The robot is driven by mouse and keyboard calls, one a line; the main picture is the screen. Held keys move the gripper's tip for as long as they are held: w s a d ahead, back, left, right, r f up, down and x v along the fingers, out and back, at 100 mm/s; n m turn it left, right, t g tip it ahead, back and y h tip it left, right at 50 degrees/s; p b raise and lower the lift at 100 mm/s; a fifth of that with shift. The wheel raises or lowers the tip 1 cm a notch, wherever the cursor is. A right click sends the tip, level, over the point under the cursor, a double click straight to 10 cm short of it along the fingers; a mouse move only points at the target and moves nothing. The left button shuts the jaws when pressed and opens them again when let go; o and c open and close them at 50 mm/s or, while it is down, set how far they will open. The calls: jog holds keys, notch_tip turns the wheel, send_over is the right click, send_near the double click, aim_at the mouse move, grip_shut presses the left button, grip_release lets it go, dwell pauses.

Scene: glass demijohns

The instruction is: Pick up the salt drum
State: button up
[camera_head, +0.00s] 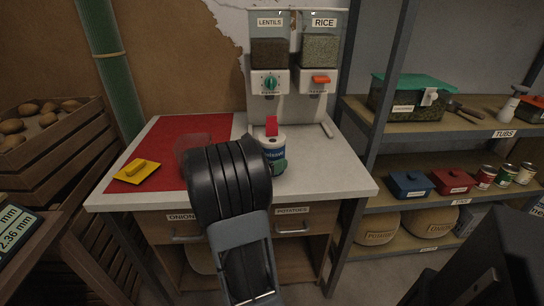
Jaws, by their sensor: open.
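The salt drum appears to be the small white and blue cylinder (272,152) on the counter, right of my arm. A red upright piece stands at its top, and its label is too small to read surely. A small green object (279,167) is at its lower front; I cannot tell whether it touches the drum. My black arm covers the drum's lower left side. My arm reaches up from the bottom of the picture over the counter's front edge. My gripper's fingers are hidden behind it, so their distance to the drum cannot be seen.
Lentil (269,48) and rice (319,48) dispensers rise behind the drum. Shelves (400,200) stand right. The counter's right side is clear.

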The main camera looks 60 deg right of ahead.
jog(key=shift+c, duration=0.5)
jog(key=c, duration=0.9)
jog(key=shift+c, duration=0.4)
jog(key=shift+r, duration=0.15)
